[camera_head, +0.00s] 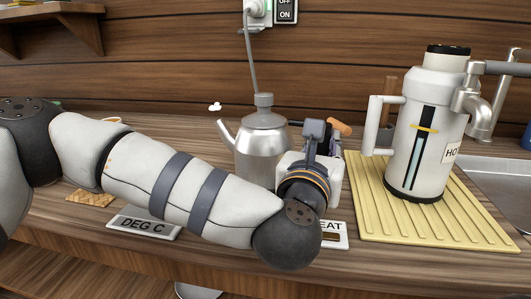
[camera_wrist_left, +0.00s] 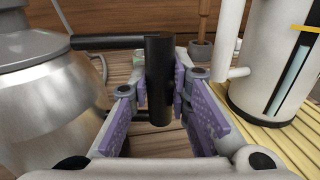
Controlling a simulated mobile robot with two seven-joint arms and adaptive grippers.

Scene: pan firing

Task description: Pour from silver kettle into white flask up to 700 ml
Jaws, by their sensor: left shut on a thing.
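The silver kettle (camera_head: 262,158) stands upright on the wooden counter, its spout pointing left, with a small white puff at the spout tip. My left gripper (camera_head: 318,145) is at the kettle's right side, partly hidden by its own wrist. In the left wrist view, its purple-padded fingers are shut around the kettle's black handle (camera_wrist_left: 158,82), beside the silver body (camera_wrist_left: 45,110). The white flask (camera_head: 428,135) stands upright on a yellow ribbed mat (camera_head: 440,235) to the right. It has a left-side handle, a dark gauge strip and a yellow mark. My right gripper is not in view.
A metal faucet (camera_head: 480,118) and sink (camera_head: 500,180) are at the right, close to the flask. A DEG C sign (camera_head: 143,227) and a partly hidden HEAT panel (camera_head: 332,236) lie along the front. A cord (camera_head: 251,55) runs down behind the kettle from a wall plug.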

